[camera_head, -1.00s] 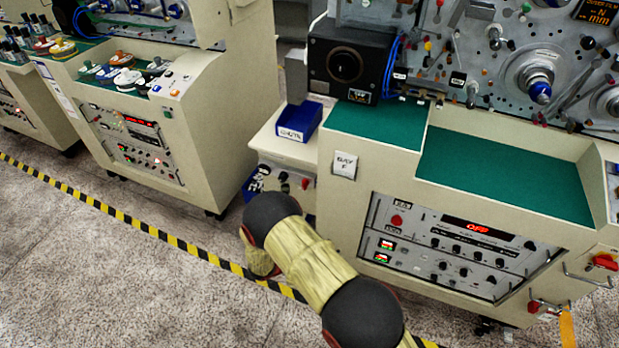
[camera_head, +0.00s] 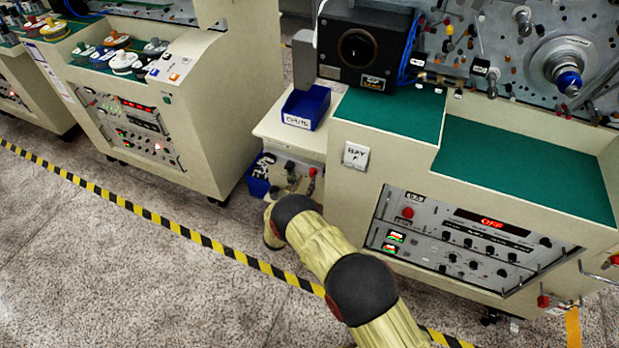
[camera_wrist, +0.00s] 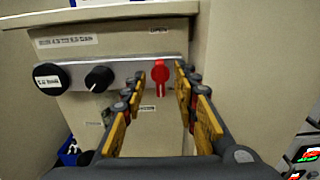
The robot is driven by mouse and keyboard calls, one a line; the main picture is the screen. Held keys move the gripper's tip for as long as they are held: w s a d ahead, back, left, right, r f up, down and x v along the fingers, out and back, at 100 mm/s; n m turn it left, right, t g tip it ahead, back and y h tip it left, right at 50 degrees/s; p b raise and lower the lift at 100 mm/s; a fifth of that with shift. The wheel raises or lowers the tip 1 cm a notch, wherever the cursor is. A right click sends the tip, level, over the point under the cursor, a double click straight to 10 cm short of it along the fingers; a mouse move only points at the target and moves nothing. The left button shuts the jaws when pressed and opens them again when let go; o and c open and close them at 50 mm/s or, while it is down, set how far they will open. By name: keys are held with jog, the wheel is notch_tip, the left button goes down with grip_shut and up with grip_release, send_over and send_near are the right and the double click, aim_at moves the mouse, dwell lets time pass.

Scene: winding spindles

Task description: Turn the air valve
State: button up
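A red valve handle (camera_wrist: 160,74) stands upright on a grey metal strip on the front of a small cream cabinet. In the wrist view my gripper (camera_wrist: 160,84) is open, with one yellow-padded finger on each side of the handle. The handle shows in the gap, and no contact is visible. In the head view the cabinet's panel (camera_head: 290,170) shows between two large machines, with a small red part (camera_head: 312,172) at its right.
Two black knobs (camera_wrist: 98,79) (camera_wrist: 50,77) sit left of the handle on the same strip. A blue bin (camera_head: 306,107) stands on the cabinet top. Machine bay F (camera_head: 356,155) rises close on the right. A yellow-black floor stripe (camera_head: 190,234) runs across open floor.

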aim_at(310, 175)
jog(key=shift+b+x, duration=0.3)
jog(key=shift+x, duration=1.55)
jog(key=shift+c, duration=0.4)
grip_shut()
